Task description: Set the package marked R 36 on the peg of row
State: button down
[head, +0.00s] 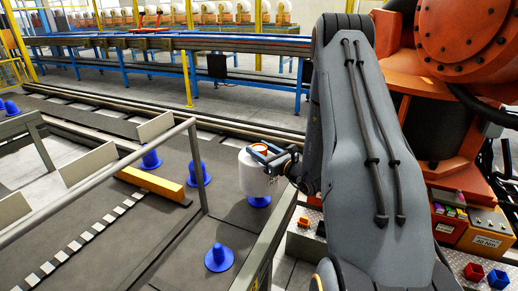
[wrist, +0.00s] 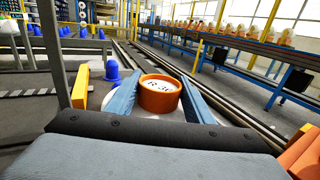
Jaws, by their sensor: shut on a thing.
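A white yarn package (head: 255,178) with an orange core is held in my gripper (head: 262,153). In the wrist view the orange core (wrist: 160,95) stands upright between the two blue-grey fingers of my gripper (wrist: 161,76), which is shut on the package. Dark marks on the core's pale top are too small to read surely. Another blue peg (head: 219,258) stands bare nearer the front, and one more bare peg (head: 198,174) stands left of the package.
A grey handrail (head: 120,165) crosses at the left. A yellow block (head: 152,184) lies by the pegs, with another blue peg (head: 151,159) behind it. Blue conveyor frames (head: 190,65) and a row of bobbins stand at the back. An orange machine (head: 470,35) stands right.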

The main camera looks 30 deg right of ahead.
jog(key=shift+f+b, duration=2.4)
jog(key=shift+f, duration=1.35)
jog(key=c, duration=1)
grip_release()
jog(key=shift+o, duration=1)
jog(key=b+v, duration=0.1)
jog(key=v, duration=0.6)
jog(key=shift+s, duration=0.4)
